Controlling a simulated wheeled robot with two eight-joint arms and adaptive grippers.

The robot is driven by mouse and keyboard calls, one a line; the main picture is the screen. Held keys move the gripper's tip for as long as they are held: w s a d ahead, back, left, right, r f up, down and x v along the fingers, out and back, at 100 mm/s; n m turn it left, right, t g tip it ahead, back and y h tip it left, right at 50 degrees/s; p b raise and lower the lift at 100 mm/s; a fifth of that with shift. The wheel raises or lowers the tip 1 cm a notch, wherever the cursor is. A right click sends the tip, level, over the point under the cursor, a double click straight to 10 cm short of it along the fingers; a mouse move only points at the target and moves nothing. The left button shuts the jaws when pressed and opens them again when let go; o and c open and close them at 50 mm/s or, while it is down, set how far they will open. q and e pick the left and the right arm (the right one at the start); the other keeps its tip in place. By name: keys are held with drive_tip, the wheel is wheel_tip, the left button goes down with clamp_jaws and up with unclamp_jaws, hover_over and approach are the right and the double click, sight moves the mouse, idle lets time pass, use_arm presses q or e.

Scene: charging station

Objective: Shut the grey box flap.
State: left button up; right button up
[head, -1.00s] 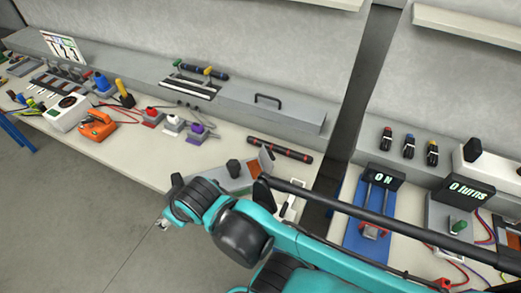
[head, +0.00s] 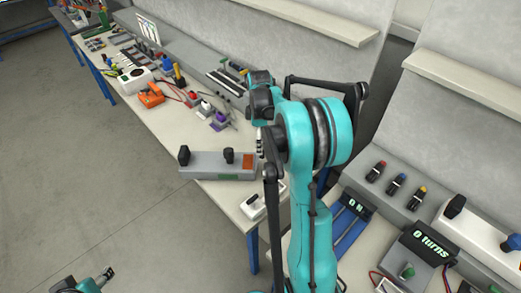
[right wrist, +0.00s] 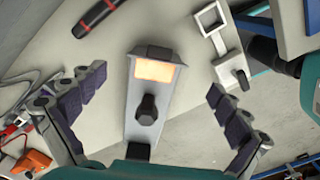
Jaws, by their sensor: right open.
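The grey box (head: 215,166) lies on the near edge of the bench, with two black knobs on it and an orange panel at its right end. In the right wrist view the box (right wrist: 133,120) is seen from above, its orange panel lit. The grey flap (right wrist: 160,53) shows as a narrow strip beyond the panel and appears to stand open. My right gripper (right wrist: 157,79) is open and empty, its fingers on either side of the box. My left gripper (head: 107,273) is low at bottom left, away from the bench.
A white switch fitting (head: 262,201) lies right of the box, and it also shows in the right wrist view (right wrist: 212,20). A black-and-red rod (right wrist: 98,15) lies beyond the box. An orange device (head: 151,95) and several coloured connectors stand farther left.

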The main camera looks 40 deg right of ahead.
sight(260, 157)
wheel_tip(260, 157, down, 8)
drive_tip(key=shift+w+d+b, duration=0.1)
drive_tip(key=shift+w+b, duration=0.05)
drive_tip(key=shift+b, duration=1)
drive_tip(key=c, duration=1)
